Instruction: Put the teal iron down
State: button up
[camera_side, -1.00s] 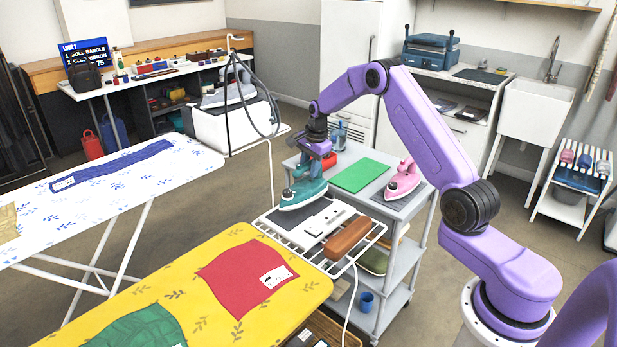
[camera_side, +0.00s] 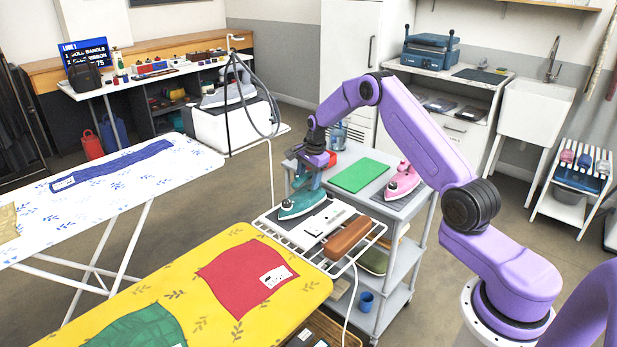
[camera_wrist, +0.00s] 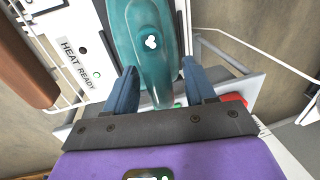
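The teal iron (camera_side: 302,204) is upright, low over the dark mat on the wire rack (camera_side: 270,222) at the end of the yellow ironing board. Its sole looks at or very close to the mat; I cannot tell whether it bears on it. My gripper (camera_side: 308,180) is right above it, pointing down. In the wrist view the teal iron (camera_wrist: 150,45) lies between the two blue fingers of my gripper (camera_wrist: 160,72), one on each side of its handle. The sole is hidden from the wrist view.
A brown padded block (camera_side: 347,238) and a white panel (camera_side: 327,217) lie beside the iron on the rack. Behind stands a grey cart (camera_side: 375,215) with a green mat (camera_side: 359,175) and a pink iron (camera_side: 403,183). A red cloth (camera_side: 246,275) lies on the yellow board.

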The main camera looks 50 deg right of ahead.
jog(key=shift+r, duration=0.15)
notch_tip(320, 180, up, 12)
jog(key=s, duration=0.2)
jog(key=s+a+r+n+g, duration=0.1)
jog(key=s+a+r+n, duration=0.2)
jog(key=s+a+n, duration=0.7)
jog(key=s+a+r+n, duration=0.2)
jog(key=s+a+n, duration=0.3)
jog(key=a, duration=0.9)
jog(key=s+n+g, duration=0.1)
jog(key=s+n, duration=1.4)
jog(key=s, duration=1.4)
jog(key=shift+s+d+f+n, duration=0.15)
jog(key=shift+f+n, duration=0.15)
jog(key=shift+f, duration=0.15)
jog(key=shift+c, duration=0.3)
